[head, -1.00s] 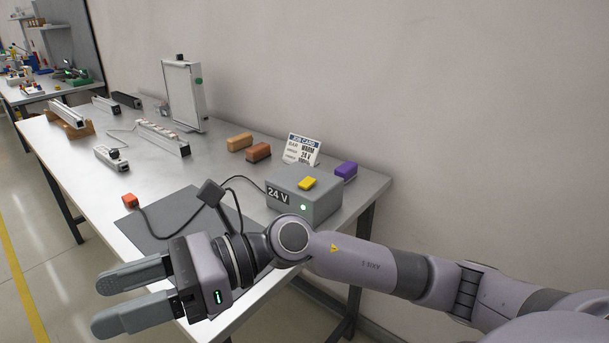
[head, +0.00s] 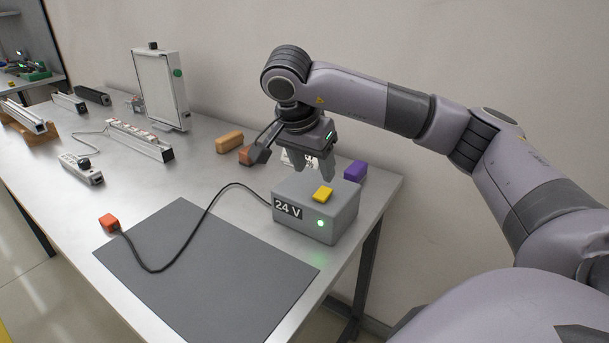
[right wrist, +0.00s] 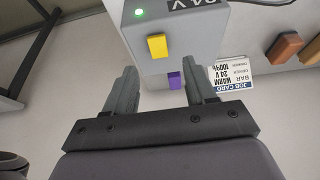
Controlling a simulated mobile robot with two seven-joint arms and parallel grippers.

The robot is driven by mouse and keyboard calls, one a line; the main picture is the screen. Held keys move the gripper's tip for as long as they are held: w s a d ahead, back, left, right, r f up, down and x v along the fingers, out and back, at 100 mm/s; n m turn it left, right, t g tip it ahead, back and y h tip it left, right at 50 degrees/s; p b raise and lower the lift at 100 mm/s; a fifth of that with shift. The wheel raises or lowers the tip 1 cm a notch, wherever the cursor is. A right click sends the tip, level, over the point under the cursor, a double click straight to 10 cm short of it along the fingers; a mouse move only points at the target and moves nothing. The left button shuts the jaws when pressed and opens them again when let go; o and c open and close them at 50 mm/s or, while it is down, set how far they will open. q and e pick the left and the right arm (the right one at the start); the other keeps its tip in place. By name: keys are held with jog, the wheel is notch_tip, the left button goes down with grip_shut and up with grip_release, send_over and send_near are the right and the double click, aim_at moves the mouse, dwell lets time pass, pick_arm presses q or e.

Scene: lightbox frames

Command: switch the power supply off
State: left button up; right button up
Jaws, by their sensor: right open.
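The power supply (head: 342,217) is a grey box with a "24 V" label on the right part of the table. Its green lamp (head: 320,223) is lit. A yellow block-like switch (head: 323,194) sits on its top; it also shows in the right wrist view (right wrist: 157,47). My right gripper (head: 312,172) points down just above and behind the power supply, apart from the switch. Its fingers are spread and empty, as the right wrist view also shows (right wrist: 161,78). My left gripper is out of view.
A job card (right wrist: 233,75) stands behind the power supply, partly hidden by my gripper in the head view. A purple block (head: 354,171) is beside it.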

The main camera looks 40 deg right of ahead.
aim_at(323, 192)
jog(key=shift+d+f, duration=0.1)
jog(key=shift+d, duration=0.15)
jog(key=x, duration=0.6)
jog(key=shift+d+f, duration=0.15)
jog(key=shift+f, duration=0.15)
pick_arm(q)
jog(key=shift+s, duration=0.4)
pick_arm(e)
jog(key=shift+c, duration=0.3)
